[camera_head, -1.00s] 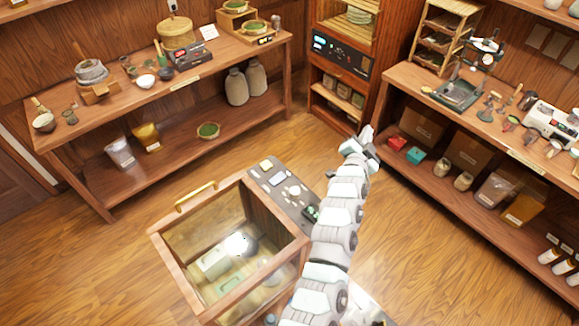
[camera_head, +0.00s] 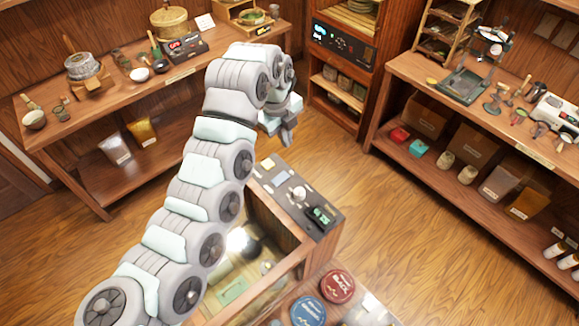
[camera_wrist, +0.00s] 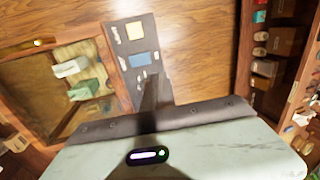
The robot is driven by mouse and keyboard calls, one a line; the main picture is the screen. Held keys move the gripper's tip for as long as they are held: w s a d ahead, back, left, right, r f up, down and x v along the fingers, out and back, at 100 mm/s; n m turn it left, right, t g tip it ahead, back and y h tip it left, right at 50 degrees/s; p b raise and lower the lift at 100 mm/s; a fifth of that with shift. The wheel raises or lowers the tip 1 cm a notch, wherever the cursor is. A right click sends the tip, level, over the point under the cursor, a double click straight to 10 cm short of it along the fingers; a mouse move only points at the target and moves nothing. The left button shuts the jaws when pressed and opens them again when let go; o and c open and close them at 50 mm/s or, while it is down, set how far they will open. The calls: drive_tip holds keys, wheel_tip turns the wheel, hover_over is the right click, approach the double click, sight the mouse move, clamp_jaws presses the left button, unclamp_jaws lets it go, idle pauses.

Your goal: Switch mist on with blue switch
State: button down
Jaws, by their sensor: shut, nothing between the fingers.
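A dark control panel (camera_head: 265,186) lies along the edge of the glass-topped wooden cabinet (camera_head: 301,262). It carries a blue switch plate (camera_head: 281,177), a yellow plate (camera_head: 267,163), a white knob (camera_head: 298,192) and a green-lit display (camera_head: 321,215). The wrist view also shows the blue switch plate (camera_wrist: 144,59) and the yellow plate (camera_wrist: 134,30). My gripper (camera_head: 288,139) is shut and empty, pointing down above and beyond the panel's far end. In the wrist view my dark gripper (camera_wrist: 155,92) appears just below the blue plate, apparently not touching it. My arm hides much of the cabinet.
A red tin (camera_head: 337,286) and a blue tin (camera_head: 308,311) sit near the front. A long shelf bench (camera_head: 185,82) stands at the back left, another (camera_head: 440,100) at the right, and a tall cabinet (camera_head: 340,75) between them. The floor right of the panel is clear.

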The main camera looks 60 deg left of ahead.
drive_tip(key=shift+s+d+g, duration=0.2)
drive_tip(key=shift+s+g, duration=0.2)
drive_tip(key=shift+s, duration=0.75)
drive_tip(key=shift+f, duration=0.15)
drive_tip(key=p, duration=0.2)
approach(285, 175)
drive_tip(key=f, duration=0.4)
drive_tip(key=w+f, duration=0.1)
drive_tip(key=f, duration=0.1)
drive_tip(key=shift+a+f, duration=0.15)
drive_tip(key=shift+f, duration=0.2)
drive_tip(key=shift+f, duration=0.15)
